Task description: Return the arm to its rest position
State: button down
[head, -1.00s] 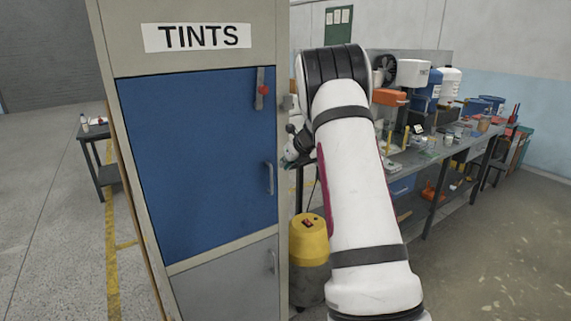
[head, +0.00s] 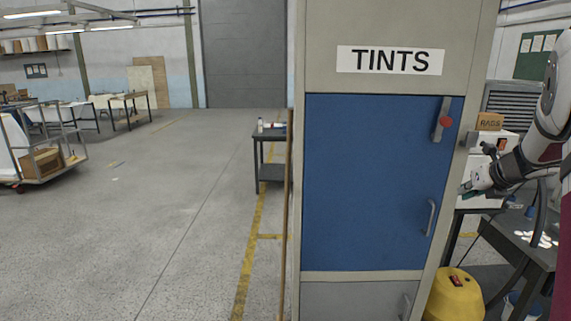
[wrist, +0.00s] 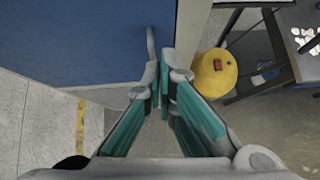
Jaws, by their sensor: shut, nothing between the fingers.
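My gripper (head: 472,187) shows at the right of the head view, just right of the TINTS cabinet (head: 400,285), at about the height of its blue door (head: 375,180). My white arm reaches in from the right edge, and most of it is out of the picture. In the wrist view, the teal-padded fingers of my gripper (wrist: 164,82) meet at their tips with nothing between them. The cabinet's blue door (wrist: 85,35) and its handle (wrist: 151,42) lie beyond the fingertips.
A yellow canister (head: 456,295) stands right of the cabinet, near a dark bench (head: 530,245). A box marked RAGS (head: 490,121) sits behind my gripper.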

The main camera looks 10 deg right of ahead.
jog(key=a+r+m+t+h, duration=0.1)
jog(key=a+r+m+h, duration=0.2)
jog(key=r, duration=0.4)
jog(key=a+r+m+t, duration=0.1)
jog(key=a+r+m, duration=0.2)
jog(key=r+m, duration=0.25)
jog(key=s+a+r+m+h, duration=0.2)
jog(key=s+a+r+m, duration=0.4)
jog(key=m, duration=0.4)
jog(key=s+a+f+m+g+y, duration=0.2)
jog(key=s+a+f+m, duration=0.2)
jog(key=s+a, duration=0.4)
jog(key=s+a+f+m+g+y, duration=0.2)
jog(key=s+a+f+m, duration=0.2)
jog(key=s+a, duration=0.5)
jog(key=s+a+f+m+g+y, duration=0.2)
jog(key=s+a+f+m, duration=0.2)
jog(key=s+a+m, duration=0.3)
jog(key=s+a, duration=0.2)
jog(key=s, duration=0.2)
jog(key=shift+s+f, duration=0.15)
jog(key=shift+s, duration=0.1)
